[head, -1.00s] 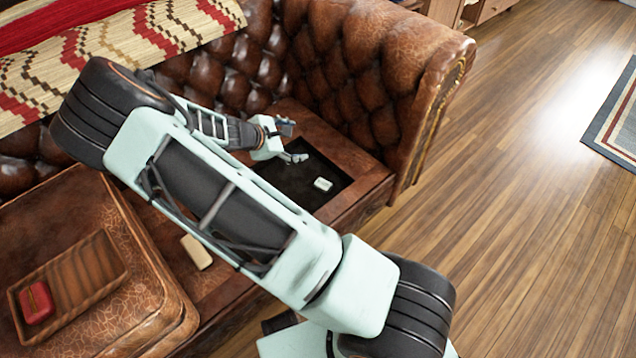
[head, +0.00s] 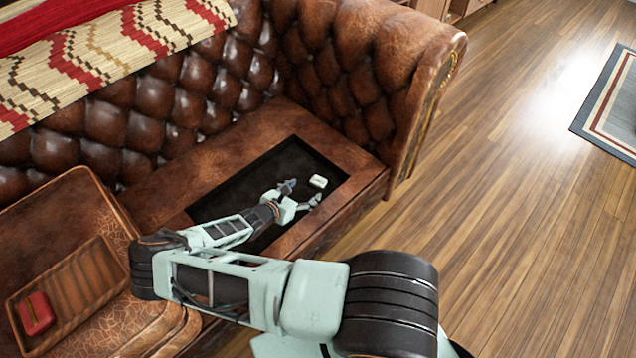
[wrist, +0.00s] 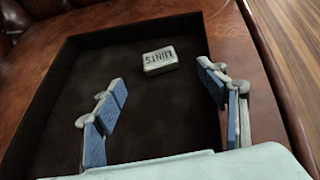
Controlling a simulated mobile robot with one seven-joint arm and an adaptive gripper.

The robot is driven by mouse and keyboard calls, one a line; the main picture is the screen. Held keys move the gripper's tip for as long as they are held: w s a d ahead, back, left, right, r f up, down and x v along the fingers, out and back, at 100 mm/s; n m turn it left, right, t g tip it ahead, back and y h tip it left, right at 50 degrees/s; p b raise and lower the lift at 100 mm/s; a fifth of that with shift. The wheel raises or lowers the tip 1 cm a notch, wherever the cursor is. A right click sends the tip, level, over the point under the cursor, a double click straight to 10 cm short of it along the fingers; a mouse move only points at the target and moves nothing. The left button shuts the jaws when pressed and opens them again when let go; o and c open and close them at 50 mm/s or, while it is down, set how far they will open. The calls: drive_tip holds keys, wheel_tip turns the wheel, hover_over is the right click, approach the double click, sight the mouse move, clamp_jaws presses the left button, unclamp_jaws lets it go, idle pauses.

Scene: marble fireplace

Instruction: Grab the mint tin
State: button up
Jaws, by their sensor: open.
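The mint tin (head: 318,181) is a small pale box lying on the dark floor of a recess (head: 232,192) in the sofa seat. In the wrist view the tin (wrist: 160,61) shows raised lettering that reads MINTS, upside down, and lies beyond my fingertips, between their lines but closer to the right finger. My gripper (head: 300,194) is open and empty, just short of the tin in the head view. In the wrist view my gripper (wrist: 163,82) shows two blue-padded fingers spread wide, touching nothing.
The recess has raised leather edges (wrist: 45,80) around it. The tufted sofa back and arm (head: 385,80) rise behind and to the right. At left, a wooden tray (head: 75,285) holding a red item (head: 36,313) sits on a leather cushion. The recess floor around the tin looks clear.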

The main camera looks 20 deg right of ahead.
sight(318, 182)
drive_tip(key=b+x, duration=0.3)
drive_tip(key=x, duration=0.6)
drive_tip(key=shift+w+d+f+b, duration=0.15)
drive_tip(key=shift+w+f+b, duration=0.1)
drive_tip(key=shift+b, duration=0.1)
drive_tip(key=shift+r, duration=0.1)
drive_tip(key=shift+c, duration=0.6)
drive_tip(key=c, duration=1.1)
drive_tip(key=shift+c, duration=0.2)
drive_tip(key=shift+r, duration=0.1)
